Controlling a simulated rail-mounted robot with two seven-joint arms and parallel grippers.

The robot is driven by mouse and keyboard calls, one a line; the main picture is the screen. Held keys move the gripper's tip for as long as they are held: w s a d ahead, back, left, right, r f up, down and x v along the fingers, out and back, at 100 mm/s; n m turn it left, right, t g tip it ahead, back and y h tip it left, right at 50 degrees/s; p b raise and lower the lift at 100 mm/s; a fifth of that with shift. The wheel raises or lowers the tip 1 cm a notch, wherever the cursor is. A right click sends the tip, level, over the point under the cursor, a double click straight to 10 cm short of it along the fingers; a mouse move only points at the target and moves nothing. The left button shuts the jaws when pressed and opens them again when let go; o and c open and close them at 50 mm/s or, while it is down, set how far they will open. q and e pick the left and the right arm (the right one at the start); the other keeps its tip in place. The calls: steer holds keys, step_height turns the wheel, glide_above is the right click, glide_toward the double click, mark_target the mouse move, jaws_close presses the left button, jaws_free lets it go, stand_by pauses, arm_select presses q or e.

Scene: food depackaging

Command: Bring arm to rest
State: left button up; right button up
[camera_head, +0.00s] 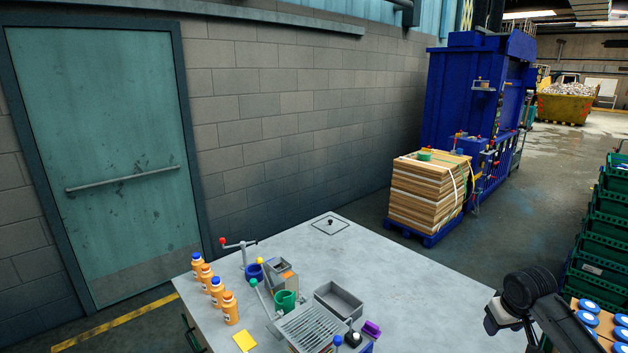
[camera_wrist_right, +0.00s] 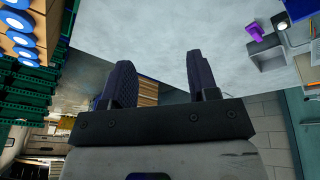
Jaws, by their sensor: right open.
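My right arm comes in at the lower right of the head view, with its gripper (camera_head: 494,318) beside the right edge of the grey table (camera_head: 430,270). In the right wrist view the two dark fingers of this gripper (camera_wrist_right: 160,72) stand apart, with nothing between them. The pale table top (camera_wrist_right: 150,30) shows beyond the fingers there. My left arm and gripper are not in view.
Several orange bottles (camera_head: 230,308) stand at the table's left, near a grey tray (camera_head: 338,301) and a purple item (camera_head: 371,329). Green crates (camera_head: 600,235) and blue-lidded containers (camera_head: 588,306) are close on the right. The table's right part is clear.

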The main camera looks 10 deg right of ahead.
steer(key=w+a+r+n+t+h, duration=0.25)
steer(key=a+r+n+t, duration=0.2)
steer(key=a+r, duration=0.5)
steer(key=s+a+f+n+t, duration=0.1)
steer(key=s+a+f+t, duration=0.15)
steer(key=a, duration=0.45)
steer(key=s+a+f+n+t, duration=0.1)
steer(key=s+a, duration=0.3)
steer(key=a, duration=0.3)
steer(key=s+a+f+m+g+y, duration=0.15)
steer(key=s+a+f+g, duration=0.35)
steer(key=s+f, duration=0.95)
steer(key=s+a+f+m+g+y, duration=0.1)
steer(key=s+a+f+g+y, duration=0.35)
steer(key=s+f, duration=1)
steer(key=s+a+r+t+p, duration=0.1)
steer(key=r+p, duration=0.8)
steer(key=r, duration=0.2)
steer(key=s+r+t+h+p, duration=0.1)
steer(key=s+r+p, duration=0.1)
steer(key=r+p, duration=0.7)
step_height(320, 180, up, 2)
steer(key=shift+s+a+r+p, duration=0.15)
steer(key=shift+s+a+p, duration=0.1)
steer(key=shift+a+p, duration=0.15)
steer(key=shift+h, duration=0.25)
